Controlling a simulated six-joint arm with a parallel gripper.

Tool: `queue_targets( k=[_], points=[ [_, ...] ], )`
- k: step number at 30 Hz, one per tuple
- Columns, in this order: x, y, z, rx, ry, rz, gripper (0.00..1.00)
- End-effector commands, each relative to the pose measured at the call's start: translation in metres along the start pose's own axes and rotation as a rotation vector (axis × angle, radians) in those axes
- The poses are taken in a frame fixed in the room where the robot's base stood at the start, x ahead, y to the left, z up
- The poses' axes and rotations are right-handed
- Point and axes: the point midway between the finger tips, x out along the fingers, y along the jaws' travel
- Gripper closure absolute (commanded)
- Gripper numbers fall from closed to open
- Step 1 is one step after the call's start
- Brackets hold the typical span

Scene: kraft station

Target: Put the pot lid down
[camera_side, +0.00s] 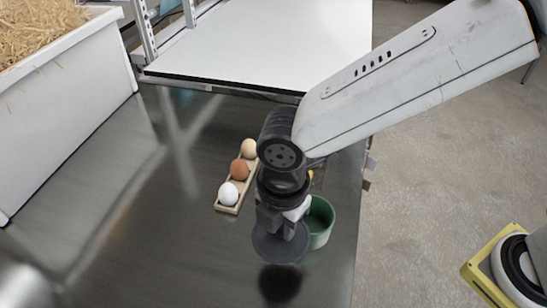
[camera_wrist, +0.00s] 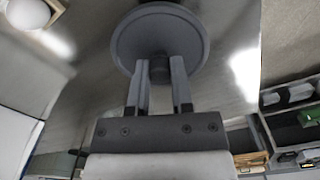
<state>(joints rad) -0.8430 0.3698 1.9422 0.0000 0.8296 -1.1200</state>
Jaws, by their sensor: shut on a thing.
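A dark grey round pot lid (camera_side: 278,246) hangs from my gripper (camera_side: 284,224) in the side view. In the wrist view, the fingers of my gripper (camera_wrist: 159,75) are shut on the knob under the broad disc of the lid (camera_wrist: 160,30). The lid is held above the metal table, with a dark shadow or reflection below it. A green pot (camera_side: 321,222) stands just right of and behind the lid, partly hidden by my gripper; what it holds cannot be seen.
A wooden holder (camera_side: 227,209) with a white egg (camera_side: 228,194), a brown egg (camera_side: 240,169) and a beige egg (camera_side: 249,149) stands left of my gripper. A white bin of straw (camera_side: 65,95) is at the far left. The metal table (camera_side: 150,235) is clear at the front left.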

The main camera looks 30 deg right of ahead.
Motion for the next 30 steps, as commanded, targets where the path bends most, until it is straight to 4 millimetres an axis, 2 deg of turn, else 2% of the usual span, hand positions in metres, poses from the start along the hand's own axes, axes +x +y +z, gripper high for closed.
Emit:
queue_targets(
  k=[3,15,30],
  points=[
    [0.01,0.013,-0.004,0.001,-0.001,-0.003,1.0],
    [0.049,0.044,-0.013,-0.001,0.0,-0.001,1.0],
    [0.061,0.054,-0.016,0.0,0.0,-0.001,1.0]
  ],
)
